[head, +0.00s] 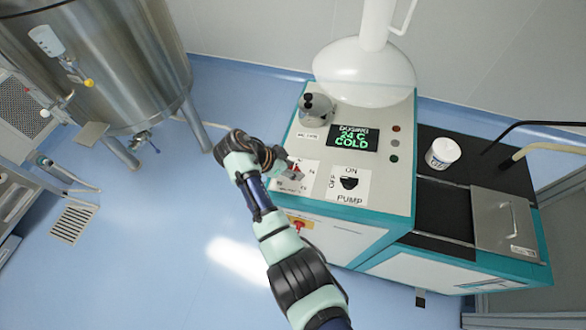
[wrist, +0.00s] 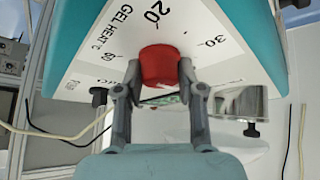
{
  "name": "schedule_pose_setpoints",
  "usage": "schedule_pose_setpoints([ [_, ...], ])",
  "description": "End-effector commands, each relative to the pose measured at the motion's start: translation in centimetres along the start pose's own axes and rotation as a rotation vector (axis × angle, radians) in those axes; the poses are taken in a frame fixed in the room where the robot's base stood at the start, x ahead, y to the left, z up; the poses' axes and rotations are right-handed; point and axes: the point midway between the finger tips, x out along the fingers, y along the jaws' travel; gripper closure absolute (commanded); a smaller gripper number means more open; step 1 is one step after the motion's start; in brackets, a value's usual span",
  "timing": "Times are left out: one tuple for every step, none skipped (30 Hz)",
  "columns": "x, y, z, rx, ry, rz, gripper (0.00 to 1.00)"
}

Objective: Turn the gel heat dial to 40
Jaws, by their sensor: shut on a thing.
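The gel heat dial is a red knob (wrist: 160,66) on a white scale plate, between the two fingers of my gripper (wrist: 159,74) in the wrist view. The fingers are shut on its sides. The scale plate (wrist: 105,42) reads "GEL HEAT °C", with 20 at the top, 30 at the right and a partly legible number at the left; the rest is hidden. I cannot see a pointer on the knob. In the head view my gripper (head: 291,168) is at the panel's left side, mostly covering the dial. The green display (head: 352,138) reads "DOSING 24 C COLD".
A black pump switch (head: 349,183) is just right of the dial. A grey vessel (head: 316,108) stands above it, and a white hopper (head: 366,70) behind. A white tub (head: 442,152) stands on the black surface at right. A steel tank (head: 105,65) is at left.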

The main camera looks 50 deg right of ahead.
Motion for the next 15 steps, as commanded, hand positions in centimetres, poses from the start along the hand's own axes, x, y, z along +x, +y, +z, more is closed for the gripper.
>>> schedule_pose_setpoints([
  [0.09, 0.01, 0.08, -0.001, -0.002, 0.000, 0.59],
  [0.09, 0.02, 0.09, -0.001, -0.002, 0.000, 0.54],
  [0.08, 0.02, 0.08, -0.001, -0.002, 0.000, 0.47],
  [0.08, 0.02, 0.08, -0.001, -0.002, 0.000, 0.42],
  [0.08, 0.01, 0.07, -0.001, -0.001, 0.000, 0.37],
  [0.07, 0.01, 0.07, -0.001, -0.001, 0.000, 0.37],
  [0.07, 0.01, 0.06, -0.001, -0.001, 0.000, 0.37],
  [0.06, 0.01, 0.06, -0.001, -0.001, 0.000, 0.37],
  [0.06, 0.01, 0.05, -0.001, -0.001, 0.000, 0.37],
  [0.05, 0.01, 0.05, -0.001, -0.001, 0.000, 0.37],
  [0.05, 0.01, 0.04, -0.001, -0.001, 0.000, 0.37],
  [0.04, 0.01, 0.04, -0.001, -0.001, 0.000, 0.37],
  [0.01, 0.00, 0.04, -0.001, -0.001, 0.000, 0.37],
  [-0.09, -0.01, 0.03, -0.001, -0.001, -0.001, 0.37],
  [-0.34, -0.03, 0.03, -0.001, -0.001, -0.001, 0.37],
])
